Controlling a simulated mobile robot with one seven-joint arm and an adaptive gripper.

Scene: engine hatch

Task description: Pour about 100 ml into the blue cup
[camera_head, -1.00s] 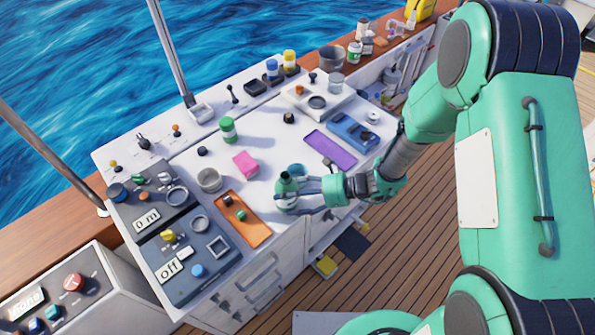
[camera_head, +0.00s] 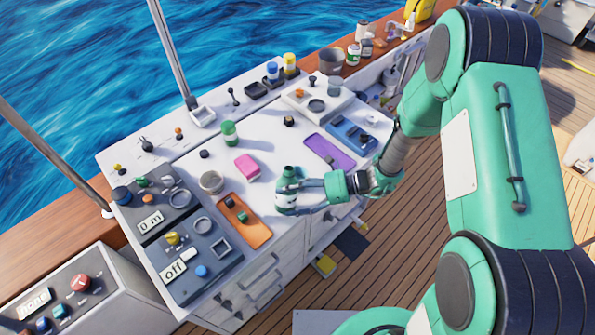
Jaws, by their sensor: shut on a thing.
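My gripper (camera_head: 298,195) is shut on a green and white bottle (camera_head: 286,201) near the front edge of the white worktop. The bottle looks upright, with its dark green neck on top. I cannot tell whether its base touches the worktop. The blue cup does not show clearly now; the bottle and gripper may hide it. The liquid and its level cannot be seen.
A grey cup (camera_head: 210,182) stands left of the bottle, near an orange tray (camera_head: 252,230). A pink block (camera_head: 247,167), a green-topped jar (camera_head: 229,133) and a purple tray (camera_head: 330,151) lie around. Control panels (camera_head: 185,262) fill the left end.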

